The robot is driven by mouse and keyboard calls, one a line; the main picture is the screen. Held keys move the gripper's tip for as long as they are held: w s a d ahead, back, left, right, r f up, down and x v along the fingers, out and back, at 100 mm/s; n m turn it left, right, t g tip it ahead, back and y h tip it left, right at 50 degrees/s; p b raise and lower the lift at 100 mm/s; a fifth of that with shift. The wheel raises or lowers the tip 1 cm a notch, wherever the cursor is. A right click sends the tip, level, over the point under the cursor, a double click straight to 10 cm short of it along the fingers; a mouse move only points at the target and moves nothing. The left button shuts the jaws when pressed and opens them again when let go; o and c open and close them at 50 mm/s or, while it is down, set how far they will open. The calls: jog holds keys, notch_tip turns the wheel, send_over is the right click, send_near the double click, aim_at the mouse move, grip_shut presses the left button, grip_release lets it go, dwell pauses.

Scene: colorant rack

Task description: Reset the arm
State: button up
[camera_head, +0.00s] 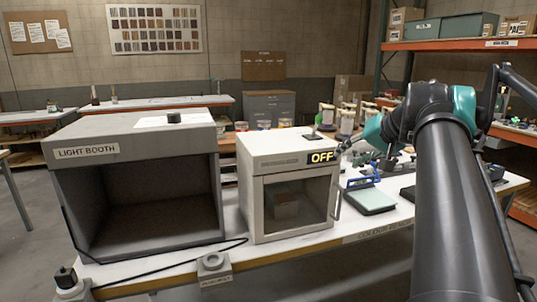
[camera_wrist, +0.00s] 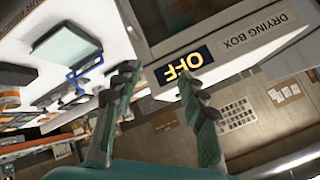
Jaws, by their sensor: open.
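My arm reaches forward from the right of the head view, bent at a teal joint. My gripper (camera_wrist: 157,82) is open in the wrist view, with its two fingers spread and nothing between them. In the head view its end is small, near the drying box's right side. The drying box (camera_head: 255,168) is light grey, with a shut glass door and a display (camera_head: 321,157) reading OFF. A block-like thing (camera_head: 286,206) shows dimly through the glass. The box also shows upside down beyond the fingers in the wrist view (camera_wrist: 238,48). I cannot tell whether the gripper touches it.
An open-fronted light booth (camera_head: 88,152) stands left of the box. A switch unit (camera_head: 213,262) and a cable lie at the bench's front edge. A flat pale-green-topped device (camera_head: 370,200) sits right of the box, with clutter behind it. The floor at front left is clear.

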jog(key=f+g, duration=0.1)
jog(key=f, duration=0.5)
jog(key=a+f+n+g, duration=0.1)
jog(key=f, duration=0.6)
jog(key=a+f+n+g+h, duration=0.1)
jog(key=f, duration=0.6)
jog(key=shift+w+f, duration=0.1)
jog(key=shift+w, duration=0.1)
jog(key=s+f+n+g+h, duration=0.1)
jog(key=s+f, duration=0.3)
jog(key=f, duration=0.4)
jog(key=s+f+h, duration=0.2)
jog(key=s+f, duration=0.2)
jog(key=f, duration=0.5)
jog(key=shift+a+f+n+g, duration=0.15)
jog(key=shift+a+n+g, duration=0.1)
jog(key=shift+n+g, duration=0.15)
jog(key=shift+c, duration=0.6)
